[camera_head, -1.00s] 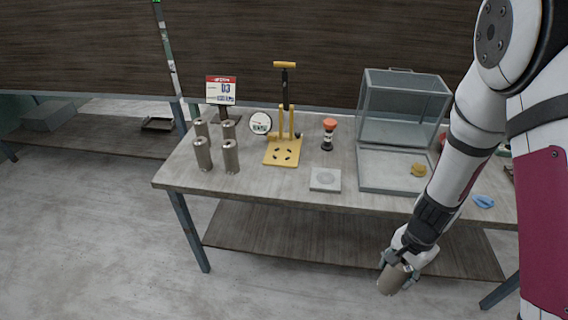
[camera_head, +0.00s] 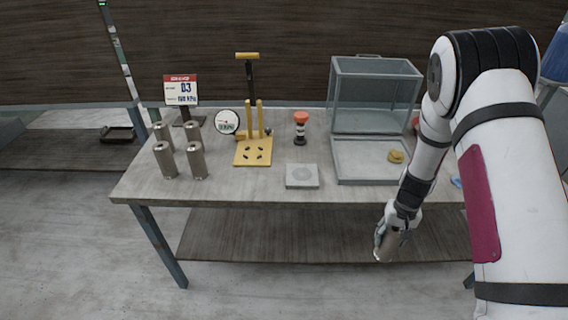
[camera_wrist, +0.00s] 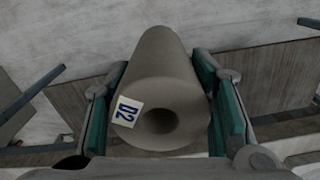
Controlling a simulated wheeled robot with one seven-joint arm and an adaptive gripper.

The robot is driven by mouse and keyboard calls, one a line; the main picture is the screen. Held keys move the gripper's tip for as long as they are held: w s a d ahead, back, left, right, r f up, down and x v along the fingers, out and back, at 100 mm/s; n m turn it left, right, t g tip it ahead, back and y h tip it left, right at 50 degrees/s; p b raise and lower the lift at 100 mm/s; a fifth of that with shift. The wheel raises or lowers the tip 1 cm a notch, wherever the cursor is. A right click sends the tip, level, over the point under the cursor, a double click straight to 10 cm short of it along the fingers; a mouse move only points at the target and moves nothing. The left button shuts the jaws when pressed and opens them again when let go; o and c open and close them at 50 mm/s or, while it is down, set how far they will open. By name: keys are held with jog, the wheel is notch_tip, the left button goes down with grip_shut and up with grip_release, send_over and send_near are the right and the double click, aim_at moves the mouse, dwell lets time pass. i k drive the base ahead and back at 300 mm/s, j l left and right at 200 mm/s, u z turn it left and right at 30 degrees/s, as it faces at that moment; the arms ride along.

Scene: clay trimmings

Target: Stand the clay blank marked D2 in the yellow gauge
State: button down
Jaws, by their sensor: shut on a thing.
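The clay blank marked D2 (camera_wrist: 165,75) is a grey-brown hollow cylinder with a small D2 label near its open end in the wrist view. My gripper (camera_wrist: 165,100) is shut on it, one finger on each side. In the head view my gripper (camera_head: 393,232) holds the blank (camera_head: 386,246), tilted, in front of the table's front edge and below its top. The yellow gauge (camera_head: 253,152) stands on the table, with a flat base plate with dark slots, two yellow uprights and a dark column with a yellow bar on top. Nothing stands on its base plate.
Several similar cylinders (camera_head: 197,162) stand at the table's left. A sign reading D3 (camera_head: 181,90) and a round dial (camera_head: 227,122) are behind. A grey square plate (camera_head: 302,183), an orange-topped tool (camera_head: 300,128) and a glass case (camera_head: 372,95) stand right of the gauge.

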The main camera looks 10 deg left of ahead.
aim_at(253, 154)
jog(key=j, duration=0.5)
jog(key=k+j, duration=0.1)
jog(key=j, duration=0.35)
jog(key=k+j+z, duration=0.1)
jog(key=j, duration=0.85)
jog(key=k, duration=0.05)
